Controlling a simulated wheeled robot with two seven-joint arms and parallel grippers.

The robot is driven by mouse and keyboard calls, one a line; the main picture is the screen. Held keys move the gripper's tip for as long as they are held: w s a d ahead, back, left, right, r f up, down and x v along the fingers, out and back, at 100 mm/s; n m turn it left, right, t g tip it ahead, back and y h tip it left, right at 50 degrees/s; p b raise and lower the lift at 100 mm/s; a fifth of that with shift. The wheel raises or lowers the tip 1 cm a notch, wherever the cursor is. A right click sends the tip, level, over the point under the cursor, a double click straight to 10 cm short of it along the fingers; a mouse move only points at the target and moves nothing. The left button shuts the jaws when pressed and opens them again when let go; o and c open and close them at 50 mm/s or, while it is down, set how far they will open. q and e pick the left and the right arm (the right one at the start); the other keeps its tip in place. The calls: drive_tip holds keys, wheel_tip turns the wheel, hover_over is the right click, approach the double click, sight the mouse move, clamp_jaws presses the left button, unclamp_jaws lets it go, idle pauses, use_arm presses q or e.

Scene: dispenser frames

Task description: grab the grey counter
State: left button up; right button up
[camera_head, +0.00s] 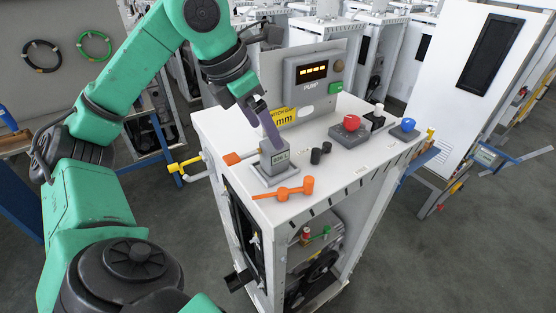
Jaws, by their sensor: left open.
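The grey counter (268,168) is a small block with a little display on its front. It stands upright on a wide grey base on the white cabinet top, near the left front edge. My left gripper (272,140) comes down from above and behind the counter, its fingers pointing at the counter's top. It is open, and a purple-grey finger hides part of the area just behind the counter. Whether the finger touches the counter I cannot tell. My right gripper is not in view.
An orange lever (285,189) lies in front of the counter. Black knobs (316,156), a red button box (347,132) and a blue button (407,126) stand to the right. The cabinet's (350,172) right front top is clear.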

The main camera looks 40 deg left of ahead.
sight(270, 146)
use_arm(q)
drive_tip(key=x, duration=0.3)
drive_tip(key=shift+s+f+b, duration=0.1)
drive_tip(key=shift+f+b, duration=0.25)
drive_tip(key=w+f, duration=0.2)
drive_tip(key=f, duration=0.1)
drive_tip(key=w+f+b, duration=0.1)
drive_tip(key=f, duration=0.1)
drive_tip(key=shift+w+d, duration=0.1)
drive_tip(key=shift+w, duration=0.25)
drive_tip(key=shift+s, duration=0.2)
drive_tip(key=shift+c, duration=0.9)
drive_tip(key=c, duration=0.5)
drive_tip(key=shift+w, duration=0.1)
clamp_jaws()
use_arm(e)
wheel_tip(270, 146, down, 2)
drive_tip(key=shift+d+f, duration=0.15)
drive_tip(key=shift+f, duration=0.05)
